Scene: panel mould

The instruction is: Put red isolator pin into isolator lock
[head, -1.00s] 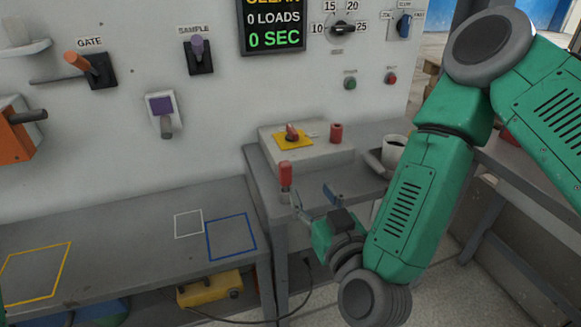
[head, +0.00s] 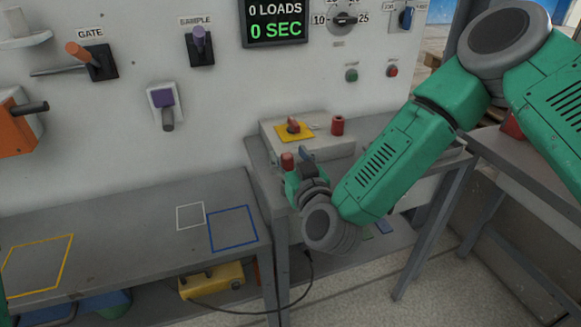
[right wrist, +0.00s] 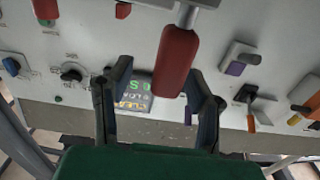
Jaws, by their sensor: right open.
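The red isolator pin (head: 287,160) has a red handle and stands near the left front edge of the small grey bench. In the right wrist view the handle (right wrist: 177,60) and its metal stem show large. My right gripper (head: 297,170) is open, with its dark fingers (right wrist: 162,78) on either side of the handle; contact cannot be told. Behind it, a grey box (head: 331,150) carries a yellow plate (head: 306,134) with a red knob (head: 292,125), and a red cylinder (head: 337,126). Which part is the lock is unclear. My left gripper is out of view.
The lower bench (head: 120,240) at left is bare, with yellow, white and blue outlines. The wall panel (head: 240,110) behind holds levers, dials and a display (head: 276,22). A yellow case (head: 211,281) with a cable lies below. My right arm covers part of the small bench.

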